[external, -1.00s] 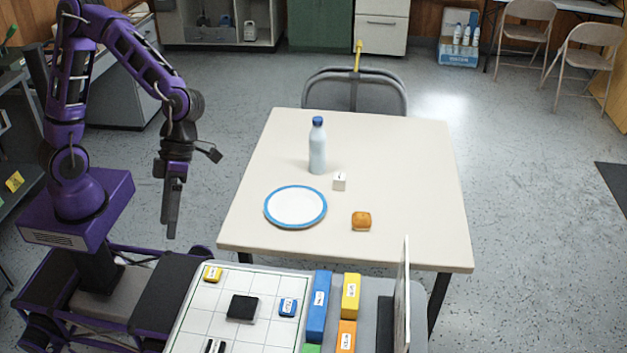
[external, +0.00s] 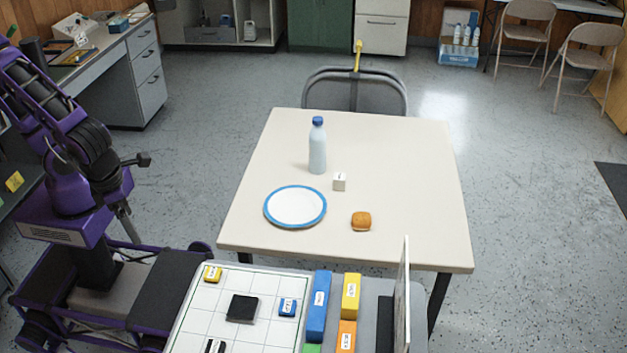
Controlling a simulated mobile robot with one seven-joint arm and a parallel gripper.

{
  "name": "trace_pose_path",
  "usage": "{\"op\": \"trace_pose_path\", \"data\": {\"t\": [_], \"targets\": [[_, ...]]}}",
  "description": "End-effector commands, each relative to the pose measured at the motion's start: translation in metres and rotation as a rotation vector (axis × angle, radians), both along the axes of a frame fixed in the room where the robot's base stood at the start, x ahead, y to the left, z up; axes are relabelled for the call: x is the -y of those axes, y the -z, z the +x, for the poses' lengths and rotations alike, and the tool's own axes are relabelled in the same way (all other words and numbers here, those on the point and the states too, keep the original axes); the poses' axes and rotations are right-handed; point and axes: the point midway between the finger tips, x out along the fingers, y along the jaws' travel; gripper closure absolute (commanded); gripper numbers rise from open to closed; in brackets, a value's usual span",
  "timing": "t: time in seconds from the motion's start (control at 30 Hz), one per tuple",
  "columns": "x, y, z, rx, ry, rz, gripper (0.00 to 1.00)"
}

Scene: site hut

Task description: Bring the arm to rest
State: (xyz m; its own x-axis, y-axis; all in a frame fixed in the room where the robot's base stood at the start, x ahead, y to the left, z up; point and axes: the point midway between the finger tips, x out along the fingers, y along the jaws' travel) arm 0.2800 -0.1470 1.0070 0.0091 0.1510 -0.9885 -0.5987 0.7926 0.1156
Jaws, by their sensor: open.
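My purple arm is folded in close over its base at the left of the external view. My gripper (external: 128,225) points down beside the purple base housing, partly hidden by the arm's own links. No object shows between its fingers, and it is well to the left of the table (external: 410,170), touching nothing there.
On the table stand a bottle with a blue cap (external: 317,148), a small white cube (external: 339,182), a blue-rimmed plate (external: 295,207) and an orange-brown bun (external: 361,221). A white grid board (external: 205,325) with several blocks lies in front. Floor between arm and table is clear.

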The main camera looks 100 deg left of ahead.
Motion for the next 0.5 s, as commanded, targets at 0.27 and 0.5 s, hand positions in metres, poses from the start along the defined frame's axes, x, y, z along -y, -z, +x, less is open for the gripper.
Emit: {"op": "trace_pose_path", "data": {"t": [0.27,0.5], "targets": [[-0.046,-0.032,0.007,0.256,-0.658,-0.004,0.00],[-0.086,-0.071,0.002,0.467,-1.309,-0.173,0.00]]}}
